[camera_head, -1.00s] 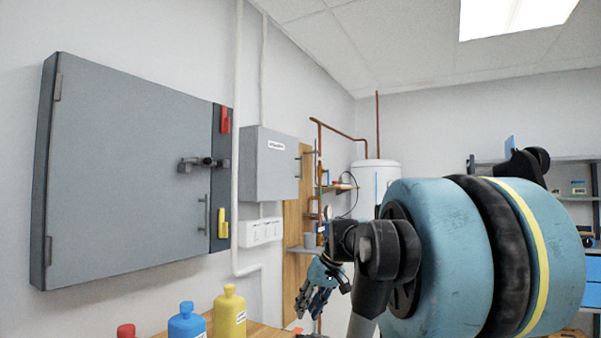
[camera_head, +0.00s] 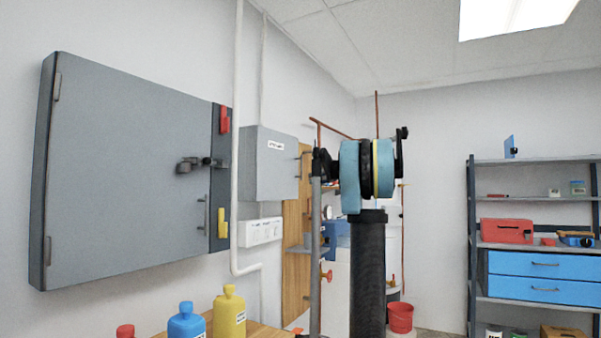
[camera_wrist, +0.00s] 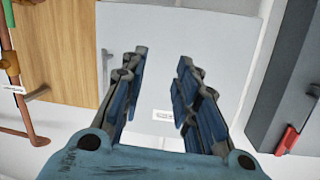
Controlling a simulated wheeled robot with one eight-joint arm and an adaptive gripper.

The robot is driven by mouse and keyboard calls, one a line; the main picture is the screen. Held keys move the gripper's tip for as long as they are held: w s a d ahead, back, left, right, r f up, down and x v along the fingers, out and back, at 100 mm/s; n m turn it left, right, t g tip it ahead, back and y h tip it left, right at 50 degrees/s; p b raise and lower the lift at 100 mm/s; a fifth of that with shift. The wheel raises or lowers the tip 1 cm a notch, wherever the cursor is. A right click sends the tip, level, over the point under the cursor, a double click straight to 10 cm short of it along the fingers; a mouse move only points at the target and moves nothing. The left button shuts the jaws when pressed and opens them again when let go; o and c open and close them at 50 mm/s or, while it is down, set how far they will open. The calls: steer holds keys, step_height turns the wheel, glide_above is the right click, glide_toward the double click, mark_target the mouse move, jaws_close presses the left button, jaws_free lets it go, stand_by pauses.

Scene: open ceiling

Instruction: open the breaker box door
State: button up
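Two closed grey wall boxes could be the breaker box; I cannot read their labels to tell which. The smaller box (camera_head: 264,165) has a label near its top and a handle at its right edge. It fills the middle of the wrist view (camera_wrist: 165,28), upside down, with its handle (camera_wrist: 104,68) left of my fingers. The larger box (camera_head: 120,170) has a latch (camera_head: 196,163), a bar handle (camera_head: 204,213), and a red and a yellow lever. My gripper (camera_wrist: 162,57) is open and empty, pointing toward the smaller box. My arm hides it in the head view.
A white pipe (camera_head: 238,150) runs down between the boxes. A white panel (camera_head: 260,232) sits below the smaller box. Blue (camera_head: 187,322) and yellow (camera_head: 229,315) bottles stand in front. Copper pipes stand behind my arm; a shelf (camera_head: 540,163) is at the right.

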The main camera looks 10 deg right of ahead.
mark_target(301, 176)
steer(key=w+d+r+t, duration=0.2)
steer(key=w+d+r, duration=0.4)
steer(key=w+d, duration=0.1)
steer(key=shift+n+y, duration=0.3)
steer(key=shift+n, duration=0.1)
steer(key=x, duration=1.7)
steer(key=shift+r, duration=0.4)
jaws_close()
steer(key=shift+d, duration=0.1)
